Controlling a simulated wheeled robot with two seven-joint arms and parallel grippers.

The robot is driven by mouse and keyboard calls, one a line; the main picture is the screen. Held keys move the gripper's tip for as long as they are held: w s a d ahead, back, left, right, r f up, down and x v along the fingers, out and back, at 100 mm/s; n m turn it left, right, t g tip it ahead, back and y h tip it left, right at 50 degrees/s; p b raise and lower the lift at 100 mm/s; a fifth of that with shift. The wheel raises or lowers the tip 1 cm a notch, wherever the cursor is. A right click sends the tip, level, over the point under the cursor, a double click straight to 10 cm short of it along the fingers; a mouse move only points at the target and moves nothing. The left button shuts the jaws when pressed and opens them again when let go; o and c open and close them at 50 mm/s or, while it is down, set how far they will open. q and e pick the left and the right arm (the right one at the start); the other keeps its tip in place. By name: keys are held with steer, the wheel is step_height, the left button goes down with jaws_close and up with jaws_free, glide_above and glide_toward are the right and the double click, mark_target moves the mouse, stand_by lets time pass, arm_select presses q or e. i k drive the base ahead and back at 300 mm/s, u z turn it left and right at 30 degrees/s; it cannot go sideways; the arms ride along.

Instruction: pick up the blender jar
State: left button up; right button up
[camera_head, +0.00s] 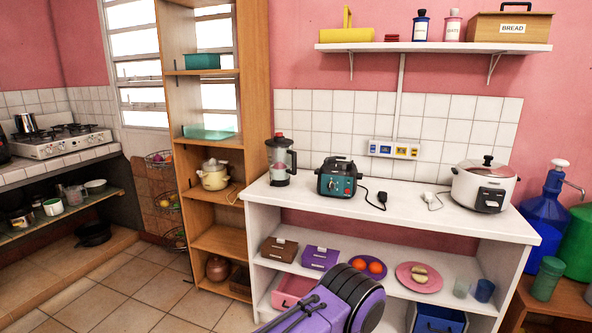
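The blender jar (281,161) stands upright at the left end of the white counter. It is a clear jar with a dark handle on its right side, a dark rim and a small red knob on top. A teal and black appliance (338,179) with a cord stands just to its right, apart from it. A purple and black arm part of mine shows at the bottom middle, in front of the lower shelves and well below the jar. I see no gripper fingers of either arm. Nothing touches the jar.
The white counter (398,204) also holds a rice cooker (485,186) at the right and loose plugs. A tall wooden shelf (257,75) stands close left of the jar. A wall shelf (433,47) hangs above. Bowls, boxes and plates fill the shelves below.

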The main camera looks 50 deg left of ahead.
mark_target(280, 160)
steer(key=u, duration=0.35)
steer(key=i, duration=1)
steer(key=u, duration=1.65)
steer(key=i, duration=0.75)
steer(key=u, duration=0.75)
